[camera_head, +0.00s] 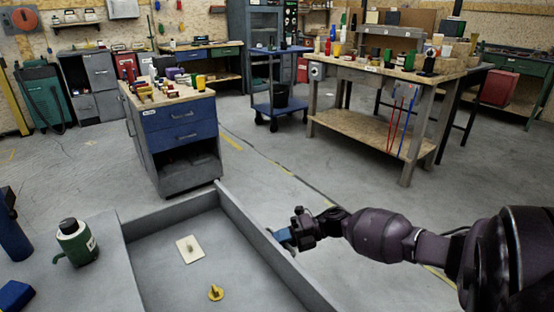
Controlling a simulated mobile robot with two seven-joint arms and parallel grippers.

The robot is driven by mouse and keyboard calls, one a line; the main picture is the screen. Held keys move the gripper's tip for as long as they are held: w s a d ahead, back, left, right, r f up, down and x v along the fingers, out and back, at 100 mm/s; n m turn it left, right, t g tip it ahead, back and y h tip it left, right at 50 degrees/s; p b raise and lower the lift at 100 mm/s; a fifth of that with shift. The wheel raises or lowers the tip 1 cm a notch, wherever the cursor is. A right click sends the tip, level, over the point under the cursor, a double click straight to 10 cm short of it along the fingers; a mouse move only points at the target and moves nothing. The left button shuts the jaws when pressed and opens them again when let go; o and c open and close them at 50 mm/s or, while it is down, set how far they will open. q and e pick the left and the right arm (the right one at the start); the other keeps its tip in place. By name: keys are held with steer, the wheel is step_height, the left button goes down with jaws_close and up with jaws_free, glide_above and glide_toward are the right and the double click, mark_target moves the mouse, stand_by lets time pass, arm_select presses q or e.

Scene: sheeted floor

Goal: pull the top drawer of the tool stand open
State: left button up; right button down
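A grey-topped stand (95,285) fills the lower left. I take it to be the tool stand. Its open drawer (175,262), a grey tray with raised walls, reaches right from the top surface. A white plate with a small knob (189,249) and a brass piece (216,292) lie inside. My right gripper (284,236) is low at the outer side of the drawer's right wall (262,240). A blue part shows at its fingertips; I cannot tell whether it is a handle or finger. The drawer's outer face is hidden. My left gripper is not in view.
A green canister (75,241) and blue items (15,295) stand on the near top. A blue-drawered cabinet (180,135) stands beyond the open drawer. A workbench (385,80) and a blue cart (279,90) stand further back. Floor between them is clear.

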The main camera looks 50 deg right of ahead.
steer(key=c, duration=1.1)
jaws_free()
steer(key=shift+c, duration=0.2)
steer(key=shift+s+d+r, duration=0.1)
steer(key=shift+s+d, duration=0.1)
steer(key=shift+d, duration=0.05)
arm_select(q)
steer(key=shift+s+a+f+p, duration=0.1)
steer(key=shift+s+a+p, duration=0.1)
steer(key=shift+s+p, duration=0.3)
arm_select(e)
steer(key=v, duration=1)
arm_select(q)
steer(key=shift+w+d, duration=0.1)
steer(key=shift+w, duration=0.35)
arm_select(e)
steer(key=shift+s+d, duration=0.1)
